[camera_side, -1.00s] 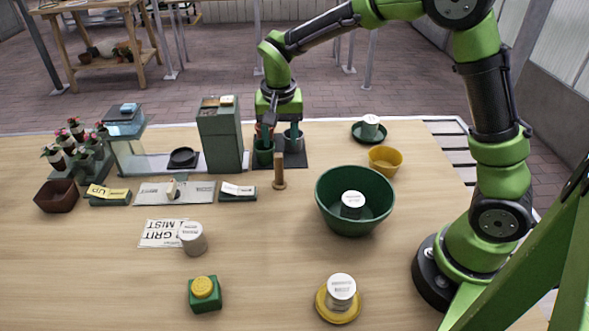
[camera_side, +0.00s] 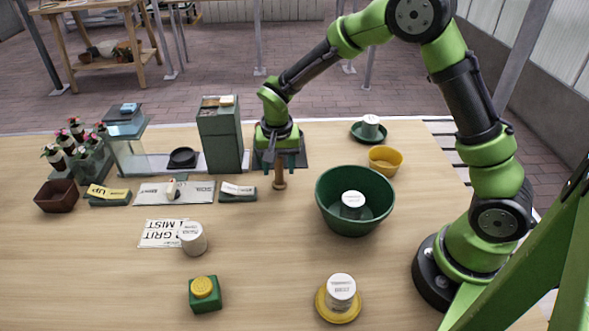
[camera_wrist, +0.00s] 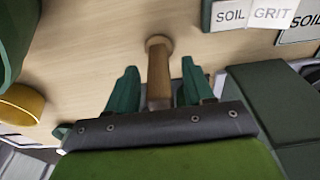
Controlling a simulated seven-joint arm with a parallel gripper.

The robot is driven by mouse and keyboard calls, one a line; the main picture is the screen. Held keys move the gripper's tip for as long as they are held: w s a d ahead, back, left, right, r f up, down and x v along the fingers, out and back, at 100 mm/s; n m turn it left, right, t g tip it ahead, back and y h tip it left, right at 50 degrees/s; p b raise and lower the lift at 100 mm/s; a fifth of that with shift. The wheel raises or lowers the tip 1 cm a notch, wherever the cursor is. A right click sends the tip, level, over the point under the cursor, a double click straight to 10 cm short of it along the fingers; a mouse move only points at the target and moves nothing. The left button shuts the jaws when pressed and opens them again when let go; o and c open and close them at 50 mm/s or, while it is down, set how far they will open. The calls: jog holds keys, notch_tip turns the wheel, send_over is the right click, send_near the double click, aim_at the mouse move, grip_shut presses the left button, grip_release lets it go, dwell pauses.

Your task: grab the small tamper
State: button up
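The small tamper (camera_side: 280,180) is a brown wooden piece with a round foot, standing on the table in the side view. Its upper part is hidden by my gripper there. In the wrist view the tamper's shaft (camera_wrist: 158,75) runs between the two green fingers of my gripper (camera_wrist: 157,88). My gripper is open, with a gap on each side of the shaft. In the side view my gripper (camera_side: 279,161) is low over the tamper, pointing down.
A tall green box (camera_side: 220,140) stands close on the left, with a small labelled block (camera_side: 238,191) in front. A large green bowl (camera_side: 330,205) and a yellow bowl (camera_side: 386,159) are to the right. The table in front of the tamper is clear.

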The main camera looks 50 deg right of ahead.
grip_shut()
jog(key=shift+r, duration=0.1)
